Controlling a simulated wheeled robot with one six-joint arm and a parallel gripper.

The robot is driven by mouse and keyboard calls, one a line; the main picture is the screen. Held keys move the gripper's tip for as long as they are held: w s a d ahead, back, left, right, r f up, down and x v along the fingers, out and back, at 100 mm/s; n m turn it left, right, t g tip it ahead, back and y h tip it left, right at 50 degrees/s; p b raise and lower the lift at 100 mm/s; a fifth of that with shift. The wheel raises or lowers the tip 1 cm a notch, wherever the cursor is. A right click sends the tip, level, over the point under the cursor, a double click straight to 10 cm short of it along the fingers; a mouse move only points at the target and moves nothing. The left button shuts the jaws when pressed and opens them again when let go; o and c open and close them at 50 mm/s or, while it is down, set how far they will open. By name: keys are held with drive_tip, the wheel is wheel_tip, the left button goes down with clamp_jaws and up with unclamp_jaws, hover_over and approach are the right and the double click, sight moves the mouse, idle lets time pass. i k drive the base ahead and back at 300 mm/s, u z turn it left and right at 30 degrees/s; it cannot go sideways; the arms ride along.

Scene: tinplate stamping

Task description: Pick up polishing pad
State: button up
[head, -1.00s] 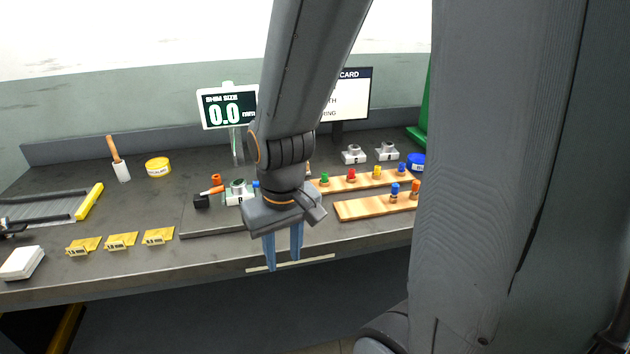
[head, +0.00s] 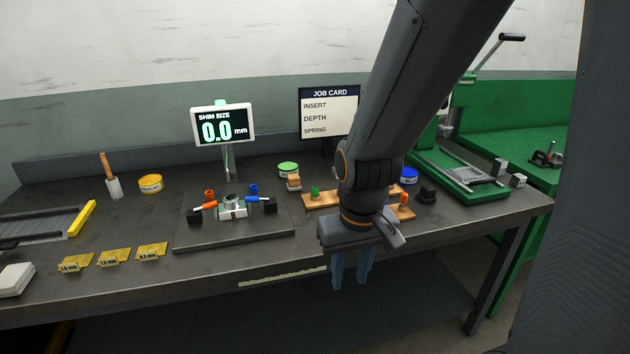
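A white flat block (head: 14,280) lies at the front left of the bench, partly cut off by the picture edge. It may be the polishing pad, but I cannot tell for certain. My gripper (head: 351,280) points down in front of the bench's front edge, far to the right of the white block. Its two blue fingers stand apart with nothing between them. My arm hides part of the wooden racks (head: 321,200) behind it.
Yellow plates (head: 114,257) lie along the front left. A dark fixture board (head: 235,238) carries a small block and coloured tools. A shim size display (head: 223,125) stands behind. A green press (head: 465,170) is at the right. The bench between plates and yellow tin (head: 150,184) is clear.

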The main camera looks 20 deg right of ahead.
sight(293, 184)
drive_tip(key=i, duration=0.95)
